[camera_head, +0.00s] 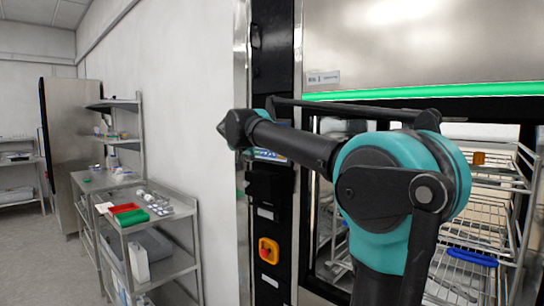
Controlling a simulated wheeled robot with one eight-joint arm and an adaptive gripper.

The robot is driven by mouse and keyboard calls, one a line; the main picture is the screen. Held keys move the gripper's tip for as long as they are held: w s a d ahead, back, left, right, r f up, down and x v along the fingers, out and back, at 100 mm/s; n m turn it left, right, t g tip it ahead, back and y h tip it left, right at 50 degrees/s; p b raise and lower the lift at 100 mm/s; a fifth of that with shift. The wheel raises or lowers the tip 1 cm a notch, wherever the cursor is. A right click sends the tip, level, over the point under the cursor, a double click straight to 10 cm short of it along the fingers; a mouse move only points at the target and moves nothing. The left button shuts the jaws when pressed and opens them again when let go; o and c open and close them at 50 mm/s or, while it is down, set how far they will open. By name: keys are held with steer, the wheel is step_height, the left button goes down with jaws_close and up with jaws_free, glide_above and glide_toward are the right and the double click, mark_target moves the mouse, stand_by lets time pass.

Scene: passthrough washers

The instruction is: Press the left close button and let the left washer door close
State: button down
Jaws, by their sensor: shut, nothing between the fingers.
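The washer (420,45) fills the right side, with a steel upper front and a lit green strip (430,90). Below the strip, wire racks show inside the chamber; I cannot tell whether a glass door pane stands in front of them. A black control panel (269,215) runs up the washer's left edge, with a small screen (268,155) partly covered by my arm. I cannot make out the close button.
A yellow and red switch (268,251) sits low on the panel. A white wall stands left of the washer. A steel cart (180,213) with red and green trays stands farther left, with shelves behind. Open floor shows at far left.

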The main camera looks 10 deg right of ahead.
steer(key=shift+d, duration=0.1)
steer(key=shift+w+d, duration=0.85)
steer(key=shift+d, duration=0.3)
steer(key=shift+w+d, duration=0.9)
steer(key=shift+d, duration=0.25)
steer(key=shift+w+d, duration=0.85)
steer(key=shift+d, duration=0.3)
steer(key=shift+w+d, duration=0.1)
steer(key=shift+d, duration=0.05)
steer(key=shift+w+d, duration=0.15)
steer(key=shift+d, duration=0.05)
